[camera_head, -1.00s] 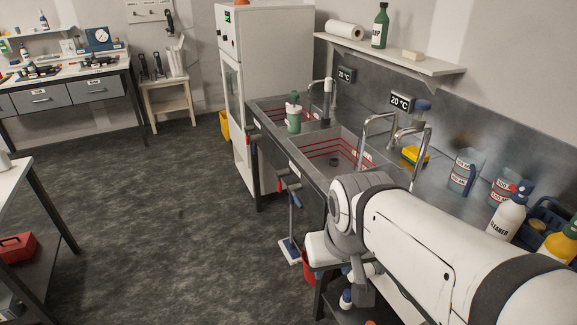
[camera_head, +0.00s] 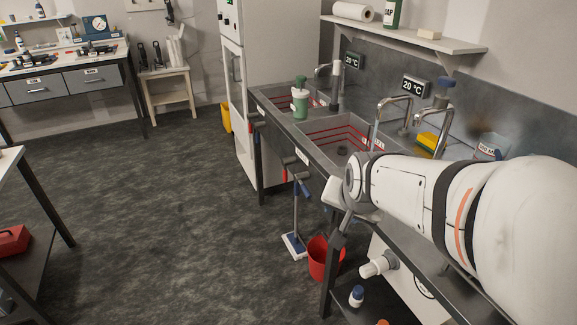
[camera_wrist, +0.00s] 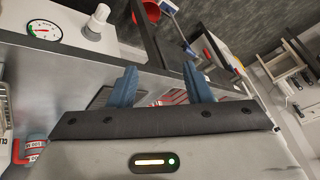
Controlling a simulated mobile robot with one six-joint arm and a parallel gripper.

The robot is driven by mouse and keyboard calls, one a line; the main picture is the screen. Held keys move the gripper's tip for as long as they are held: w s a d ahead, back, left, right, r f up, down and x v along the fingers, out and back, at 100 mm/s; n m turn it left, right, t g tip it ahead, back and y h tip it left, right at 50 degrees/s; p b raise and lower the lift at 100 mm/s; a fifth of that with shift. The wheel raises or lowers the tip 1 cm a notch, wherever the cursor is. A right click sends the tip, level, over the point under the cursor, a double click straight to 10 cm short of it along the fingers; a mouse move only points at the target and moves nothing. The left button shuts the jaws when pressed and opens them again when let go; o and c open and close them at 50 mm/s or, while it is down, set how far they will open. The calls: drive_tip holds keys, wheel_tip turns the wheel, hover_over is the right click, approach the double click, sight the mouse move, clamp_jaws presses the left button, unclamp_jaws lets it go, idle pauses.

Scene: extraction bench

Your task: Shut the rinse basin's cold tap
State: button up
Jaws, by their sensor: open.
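In the head view, two steel basins are set in the bench. The nearer basin (camera_head: 345,143) has red lines inside, and tall curved spouts (camera_head: 395,101) stand at its right. A blue-ended handle (camera_head: 303,184) shows at the bench front. I cannot tell which part is the rinse basin's cold tap, or whether water runs. My gripper (camera_wrist: 163,82) shows two blue fingers spread apart in the wrist view, with nothing held between them. Its fingers cannot be made out in the head view.
A green bottle (camera_head: 300,103) stands at the far basin. A red bucket (camera_head: 325,260) and a mop (camera_head: 294,243) are on the floor by the bench. A yellow sponge (camera_head: 427,141) lies behind the spouts. The floor to the left is clear.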

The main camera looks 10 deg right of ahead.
drive_tip(key=w+f+m+t+b, duration=0.4)
drive_tip(key=w+f+m+b, duration=0.35)
drive_tip(key=w+f, duration=0.45)
drive_tip(key=m+t+y+b, duration=0.1)
drive_tip(key=m+t+b, duration=0.6)
drive_tip(key=m+b, duration=0.65)
approach(307, 193)
drive_tip(key=w+f+n+b, duration=0.1)
drive_tip(key=w+n+b, duration=0.1)
drive_tip(key=w, duration=0.3)
drive_tip(key=shift+n, duration=0.3)
drive_tip(key=w, duration=0.3)
drive_tip(key=w+b, duration=0.1)
drive_tip(key=w, duration=0.2)
drive_tip(key=shift+w+a+f, duration=0.1)
drive_tip(key=shift+a+f, duration=0.05)
drive_tip(key=shift+c, duration=0.2)
clamp_jaws()
